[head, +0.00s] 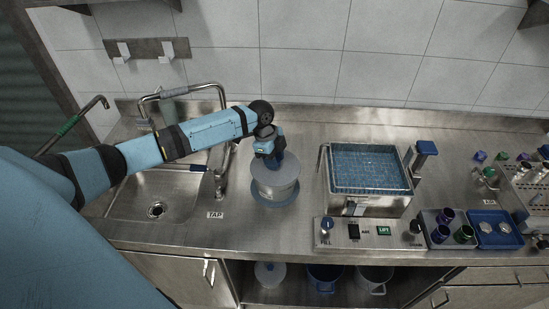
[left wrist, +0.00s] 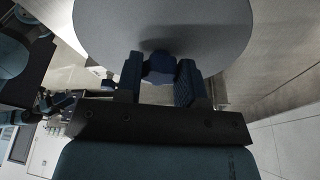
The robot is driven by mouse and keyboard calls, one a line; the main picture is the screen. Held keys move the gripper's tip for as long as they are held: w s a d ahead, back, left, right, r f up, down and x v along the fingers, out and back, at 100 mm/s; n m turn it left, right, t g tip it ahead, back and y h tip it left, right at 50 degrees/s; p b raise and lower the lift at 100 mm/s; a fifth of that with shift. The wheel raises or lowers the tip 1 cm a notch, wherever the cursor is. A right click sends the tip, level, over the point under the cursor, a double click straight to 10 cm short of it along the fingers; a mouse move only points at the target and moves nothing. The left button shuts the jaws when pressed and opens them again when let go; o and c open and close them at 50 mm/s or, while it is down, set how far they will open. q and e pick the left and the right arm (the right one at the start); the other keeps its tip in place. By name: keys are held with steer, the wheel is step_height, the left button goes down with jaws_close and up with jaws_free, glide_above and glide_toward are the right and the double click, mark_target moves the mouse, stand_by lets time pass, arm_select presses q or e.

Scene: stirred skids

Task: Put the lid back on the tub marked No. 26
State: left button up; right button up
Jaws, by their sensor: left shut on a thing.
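A round grey tub (head: 275,189) stands on a blue round base on the counter between the sink and the wire-basket bath. A pale grey round lid (head: 283,173) shows at its top, under my left gripper (head: 272,160). In the left wrist view the gripper (left wrist: 161,75) is shut on the blue knob (left wrist: 160,66) of the lid (left wrist: 160,25). Whether the lid rests on the rim or hangs just above it, I cannot tell. No number is readable on the tub. My right gripper is not in view.
A tap (head: 222,170) and sink (head: 157,207) are left of the tub. The basket bath (head: 368,203) and its control panel (head: 368,233) are close on the right. Several vessels, including a lidded one (head: 270,274), stand on the shelf below. Small coloured cups crowd the right end.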

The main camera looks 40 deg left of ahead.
arm_select(q)
steer(key=o, duration=1.5)
steer(key=shift+r+p, duration=0.8)
steer(key=shift+r, duration=2.7)
jaws_close()
